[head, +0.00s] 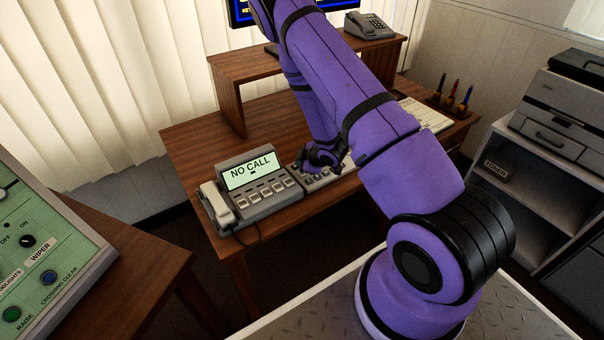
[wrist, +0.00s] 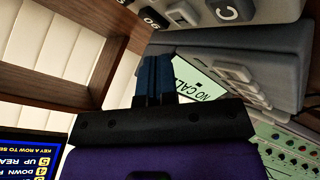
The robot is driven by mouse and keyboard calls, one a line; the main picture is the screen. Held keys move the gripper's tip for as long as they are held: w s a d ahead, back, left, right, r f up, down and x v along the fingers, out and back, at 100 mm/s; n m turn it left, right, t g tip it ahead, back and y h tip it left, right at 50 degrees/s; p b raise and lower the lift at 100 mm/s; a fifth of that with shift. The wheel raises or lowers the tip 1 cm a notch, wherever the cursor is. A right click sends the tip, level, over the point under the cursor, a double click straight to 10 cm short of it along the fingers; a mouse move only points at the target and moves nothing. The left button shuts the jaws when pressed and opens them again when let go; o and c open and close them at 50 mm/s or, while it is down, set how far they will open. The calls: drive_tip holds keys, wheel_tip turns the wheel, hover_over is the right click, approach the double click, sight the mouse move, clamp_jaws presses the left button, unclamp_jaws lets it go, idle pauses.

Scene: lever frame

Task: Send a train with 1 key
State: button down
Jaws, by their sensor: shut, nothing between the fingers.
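A grey keypad (head: 317,181) with light keys sits on the wooden desk, partly hidden by my arm. In the wrist view its keys (wrist: 183,14) show large at the top, one marked C. My gripper (wrist: 157,62) is shut and empty, its blue fingertips near the keypad's edge; I cannot tell whether they touch it. The monitor (head: 241,13) is mostly cut off in the head view. In the wrist view its blue screen (wrist: 25,155) shows upside-down rows numbered 5 and 4, reading "UP REA" and "DOWN", under "KEY A ROW TO SE".
A phone unit (head: 258,190) reading "NO CALL" stands left of the keypad, close beside it. A wooden riser (head: 300,62) stands behind, with a grey telephone (head: 369,26) on top. A green control panel (head: 45,250) is at left, a printer (head: 562,118) at right.

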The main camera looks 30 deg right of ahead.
sight(301, 174)
drive_tip(key=shift+f, duration=0.75)
idle(1.6)
drive_tip(key=shift+f, duration=0.4)
drive_tip(key=shift+f, duration=0.35)
idle(0.6)
drive_tip(key=shift+r, duration=0.8)
drive_tip(key=shift+r, duration=2.5)
